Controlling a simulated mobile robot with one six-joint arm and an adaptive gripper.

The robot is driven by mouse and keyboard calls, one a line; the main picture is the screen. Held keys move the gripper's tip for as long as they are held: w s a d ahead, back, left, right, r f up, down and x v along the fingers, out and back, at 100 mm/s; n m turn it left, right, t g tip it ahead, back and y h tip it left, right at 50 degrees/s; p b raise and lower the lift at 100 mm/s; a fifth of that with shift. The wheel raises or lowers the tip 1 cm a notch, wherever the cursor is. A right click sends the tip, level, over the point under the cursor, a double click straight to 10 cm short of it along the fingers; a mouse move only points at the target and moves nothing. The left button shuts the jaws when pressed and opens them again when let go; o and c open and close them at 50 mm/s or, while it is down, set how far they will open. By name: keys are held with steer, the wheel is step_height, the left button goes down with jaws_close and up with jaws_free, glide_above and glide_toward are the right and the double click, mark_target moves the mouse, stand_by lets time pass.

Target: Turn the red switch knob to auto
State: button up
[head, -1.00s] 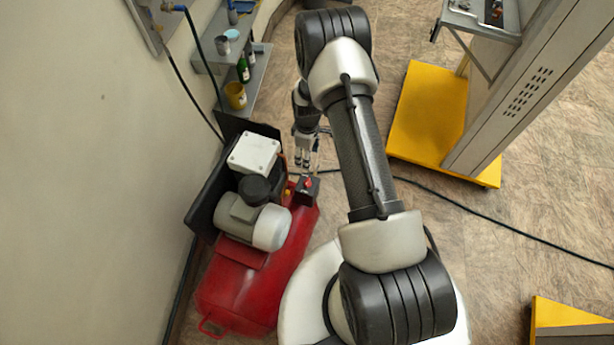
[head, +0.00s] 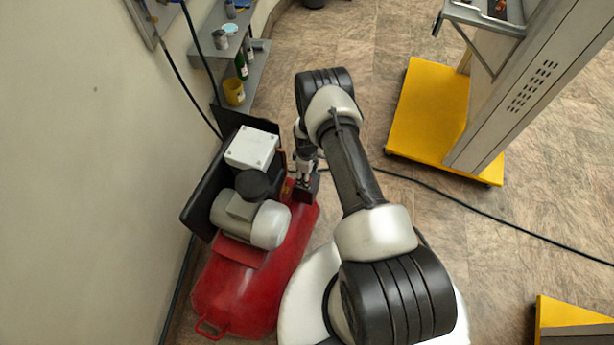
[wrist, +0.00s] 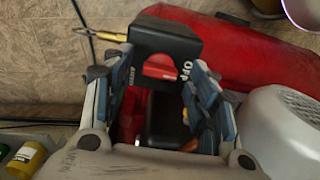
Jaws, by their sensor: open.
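The red switch knob (wrist: 160,66) sits on the face of a black switch box (wrist: 165,38) in the wrist view. Lettering on the box reads "OFF" to the right of the knob and what looks like "AUTO" to its left. My gripper (wrist: 157,80) is open, with one finger on each side of the knob; I cannot tell whether either finger touches it. In the head view my gripper (head: 304,182) is over the black switch box (head: 305,190) at the end of the red compressor tank (head: 240,290); the knob is hidden there.
A grey motor (head: 250,220) and a white box (head: 251,147) stand on the tank left of my gripper. A brass fitting (wrist: 110,36) sticks out beside the switch box. A shelf with a yellow pot (head: 234,92) is behind.

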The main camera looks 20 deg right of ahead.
steer(key=shift+f, duration=0.2)
steer(key=c, duration=1.1)
steer(key=shift+o, duration=0.2)
